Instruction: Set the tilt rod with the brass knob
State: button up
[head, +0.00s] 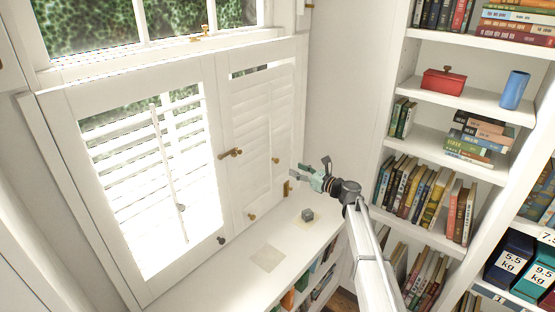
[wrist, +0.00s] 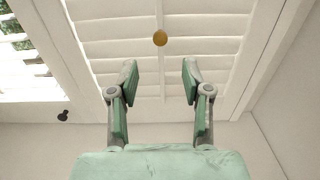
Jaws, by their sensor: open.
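The right shutter panel (head: 262,120) has pale louvres that look nearly closed. A round brass knob (head: 276,160) sits on its thin white tilt rod. In the wrist view the brass knob (wrist: 160,38) is beyond the fingertips, near the middle between them, with the tilt rod (wrist: 162,75) running vertically. My gripper (head: 314,167) is open and empty, to the right of the knob in the head view and apart from it. Both fingers of my gripper (wrist: 160,82) show in the wrist view.
A brass latch (head: 231,153) is between the panels. Another brass knob (head: 251,216) and a dark one (head: 221,240) are on the lower frames. Bookshelves (head: 430,145) stand at right.

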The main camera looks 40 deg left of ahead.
aim_at(278, 161)
jog(key=a+p, duration=0.3)
jog(key=a, duration=0.8)
grip_shut()
